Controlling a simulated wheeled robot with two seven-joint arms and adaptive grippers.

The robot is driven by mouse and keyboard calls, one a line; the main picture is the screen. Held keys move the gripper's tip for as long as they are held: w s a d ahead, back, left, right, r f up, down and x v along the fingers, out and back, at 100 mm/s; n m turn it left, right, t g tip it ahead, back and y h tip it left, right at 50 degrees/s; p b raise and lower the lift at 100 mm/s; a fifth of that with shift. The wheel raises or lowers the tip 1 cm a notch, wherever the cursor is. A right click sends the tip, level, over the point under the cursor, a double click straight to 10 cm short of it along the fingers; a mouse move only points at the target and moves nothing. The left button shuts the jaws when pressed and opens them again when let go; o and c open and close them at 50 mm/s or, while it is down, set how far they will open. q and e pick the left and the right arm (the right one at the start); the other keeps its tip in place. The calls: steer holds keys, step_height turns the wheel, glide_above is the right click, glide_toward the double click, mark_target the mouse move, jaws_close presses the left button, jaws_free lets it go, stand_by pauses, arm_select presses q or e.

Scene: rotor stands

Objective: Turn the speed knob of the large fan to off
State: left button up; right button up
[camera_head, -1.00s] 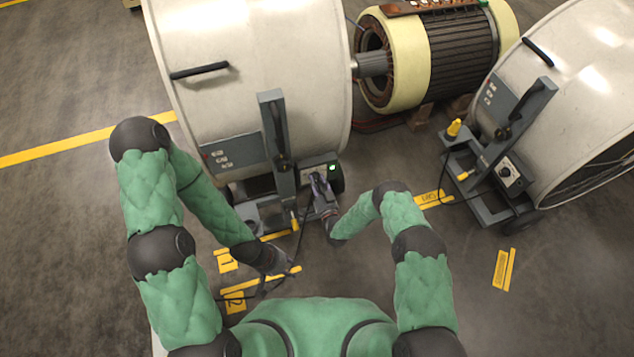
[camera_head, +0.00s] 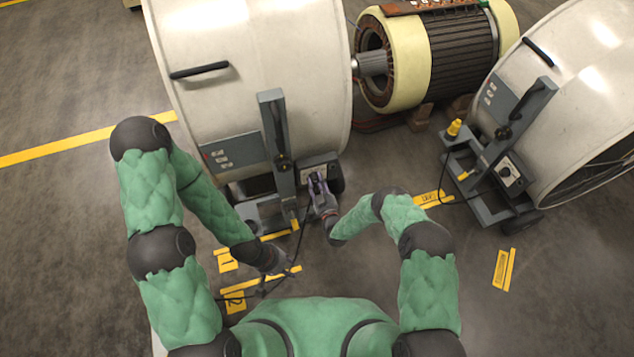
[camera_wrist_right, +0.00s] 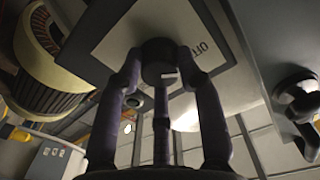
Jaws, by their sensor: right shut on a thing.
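The large fan (camera_head: 250,70) is a white drum on a grey stand at the centre left. Its control box (camera_head: 318,163) sits low on the stand's right side. My right gripper (camera_head: 318,183) reaches this box. In the right wrist view my right gripper (camera_wrist_right: 160,75) is shut on the dark round speed knob (camera_wrist_right: 158,52). A white label plate (camera_wrist_right: 115,42) lies behind the knob, with "OFF" printed to its right. A small light mark shows on the knob. My left gripper (camera_head: 280,265) hangs low near the floor, apart from the fan; its fingers are too small to read.
A second white fan (camera_head: 570,90) with its own knob box (camera_head: 510,174) stands at the right. A motor (camera_head: 440,60) lies between the fans. A black cable (camera_head: 300,240) runs down near my left gripper.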

steer(key=shift+w+r+n, duration=0.2)
steer(key=shift+r+n, duration=0.05)
steer(key=shift+n, duration=0.35)
steer(key=o, duration=1.1)
steer(key=shift+o, duration=0.2)
steer(key=shift+s+f, duration=0.1)
steer(key=shift+s+f, duration=0.1)
steer(key=shift+s, duration=0.2)
steer(key=v, duration=1.1)
steer(key=shift+s, duration=0.15)
steer(key=shift+d, duration=0.15)
